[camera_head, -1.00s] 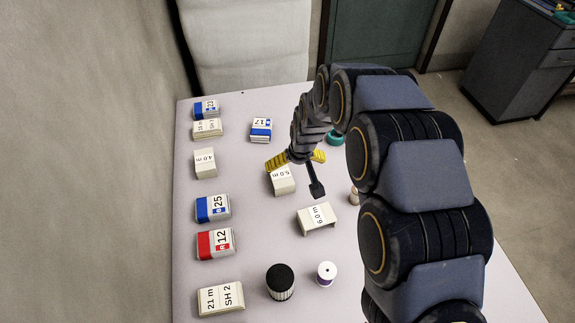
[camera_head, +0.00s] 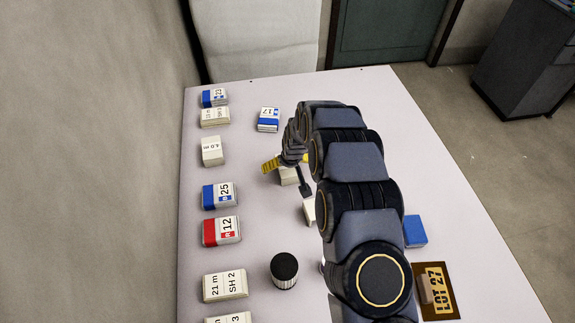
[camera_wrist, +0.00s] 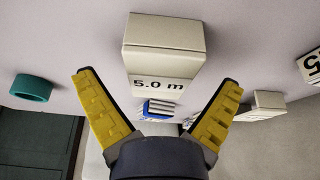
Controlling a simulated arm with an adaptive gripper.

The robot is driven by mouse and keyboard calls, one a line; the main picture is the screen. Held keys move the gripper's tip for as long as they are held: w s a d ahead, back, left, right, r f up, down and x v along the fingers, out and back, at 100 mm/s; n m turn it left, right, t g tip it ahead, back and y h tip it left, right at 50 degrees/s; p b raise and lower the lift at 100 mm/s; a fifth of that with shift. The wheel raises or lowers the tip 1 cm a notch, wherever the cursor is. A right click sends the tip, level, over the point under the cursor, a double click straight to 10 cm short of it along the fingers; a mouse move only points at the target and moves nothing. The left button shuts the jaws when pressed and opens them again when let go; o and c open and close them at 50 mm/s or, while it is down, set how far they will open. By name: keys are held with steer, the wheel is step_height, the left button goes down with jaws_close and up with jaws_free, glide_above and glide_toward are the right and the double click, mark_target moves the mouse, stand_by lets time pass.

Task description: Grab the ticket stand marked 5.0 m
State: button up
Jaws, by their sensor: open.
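The ticket stand marked 5.0 m is a cream block (camera_wrist: 163,55) at the upper middle of the wrist view, its label facing me. In the head view only part of this stand (camera_head: 289,177) shows beneath my gripper, its label hidden. My gripper (camera_wrist: 158,92) is open, with its yellow fingers spread to the left and right of the stand's near end. The fingers do not appear to touch it. In the head view one yellow finger (camera_head: 270,165) shows clearly and the other is mostly hidden behind my arm.
A cream stand (camera_head: 309,212) is partly hidden by my arm. The 4.0 m stand (camera_head: 212,151) and blue and red blocks line the left side. A teal ring (camera_wrist: 31,88) lies left in the wrist view.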

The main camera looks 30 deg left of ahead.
steer(key=shift+f, duration=0.2)
steer(key=c, duration=1.1)
steer(key=shift+c, duration=0.3)
steer(key=shift+r, duration=0.1)
